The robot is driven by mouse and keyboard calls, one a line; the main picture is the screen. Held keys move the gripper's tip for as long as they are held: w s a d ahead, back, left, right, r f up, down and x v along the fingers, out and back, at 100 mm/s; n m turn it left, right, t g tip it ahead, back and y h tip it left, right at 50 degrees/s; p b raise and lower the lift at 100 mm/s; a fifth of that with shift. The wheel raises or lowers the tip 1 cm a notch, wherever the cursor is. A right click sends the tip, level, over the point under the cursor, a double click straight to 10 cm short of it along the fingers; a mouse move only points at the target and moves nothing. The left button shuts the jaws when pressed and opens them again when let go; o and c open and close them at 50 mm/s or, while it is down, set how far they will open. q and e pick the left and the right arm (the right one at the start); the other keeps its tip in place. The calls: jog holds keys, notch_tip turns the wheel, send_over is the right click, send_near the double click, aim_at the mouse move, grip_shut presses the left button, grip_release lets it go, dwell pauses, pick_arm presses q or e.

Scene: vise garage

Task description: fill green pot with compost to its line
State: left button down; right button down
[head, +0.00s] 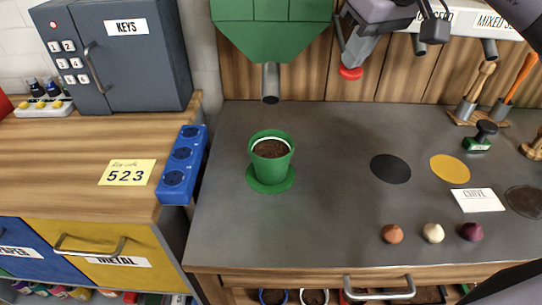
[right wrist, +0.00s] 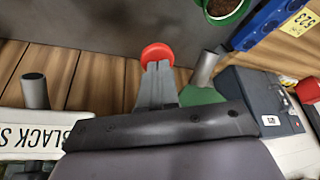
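The green pot (head: 284,172) stands upright on a green saucer (head: 270,186) on the grey bench. Dark compost (head: 270,148) is inside it, with a white line showing around the inner wall just above the compost. The green hopper (head: 268,35) hangs behind, its grey spout (head: 271,84) above and behind the pot. I see no compost falling. My right gripper (head: 353,60) is right of the hopper, its fingers close together at a red round knob (head: 350,73). The knob also shows at the fingertips in the right wrist view (right wrist: 157,54); I cannot tell if it is gripped. My left gripper is out of view.
A blue tray (head: 181,165) with round wells lies left of the pot. The bench around the pot is clear.

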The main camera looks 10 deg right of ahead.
jog(key=shift+r+p, duration=2.45)
jog(key=shift+r, duration=0.45)
notch_tip(320, 180, up, 6)
jog(key=p, duration=0.5)
